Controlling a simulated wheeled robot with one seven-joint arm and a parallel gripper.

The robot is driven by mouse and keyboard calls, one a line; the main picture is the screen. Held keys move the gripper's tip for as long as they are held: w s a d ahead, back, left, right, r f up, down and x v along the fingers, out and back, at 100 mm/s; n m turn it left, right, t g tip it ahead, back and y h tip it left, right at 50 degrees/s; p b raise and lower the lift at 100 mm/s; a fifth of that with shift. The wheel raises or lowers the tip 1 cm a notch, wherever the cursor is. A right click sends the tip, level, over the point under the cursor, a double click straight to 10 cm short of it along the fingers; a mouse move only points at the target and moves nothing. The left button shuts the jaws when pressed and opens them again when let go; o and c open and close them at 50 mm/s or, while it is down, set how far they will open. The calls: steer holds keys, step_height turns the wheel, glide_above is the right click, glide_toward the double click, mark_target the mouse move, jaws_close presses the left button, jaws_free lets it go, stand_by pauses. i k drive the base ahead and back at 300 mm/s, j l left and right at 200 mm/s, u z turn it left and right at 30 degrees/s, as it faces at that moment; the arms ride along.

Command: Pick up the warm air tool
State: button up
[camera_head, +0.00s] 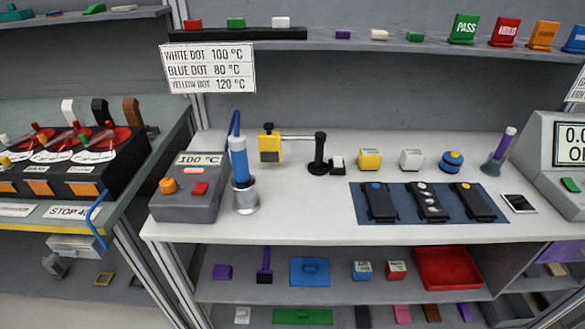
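A blue upright tool with a blue cable, which looks like the warm air tool (238,158), stands in a round silver holder (246,199) on the white workbench. A grey control box (190,190) stands just left of it, with a 100 °C display, an orange knob and a red button. The tool's lower end is hidden in the holder. My gripper is not in view.
A yellow block (269,147) on a stand with a black post (319,153) is close right of the tool. A blue mat (385,211) with black devices lies further right. A temperature sign (208,68) hangs behind. Bare bench (300,215) lies between holder and mat.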

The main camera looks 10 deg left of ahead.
mark_target(236, 145)
steer(key=i+j+u, duration=0.2)
steer(key=i, duration=0.5)
steer(key=l+u, duration=0.1)
steer(key=u, duration=1.75)
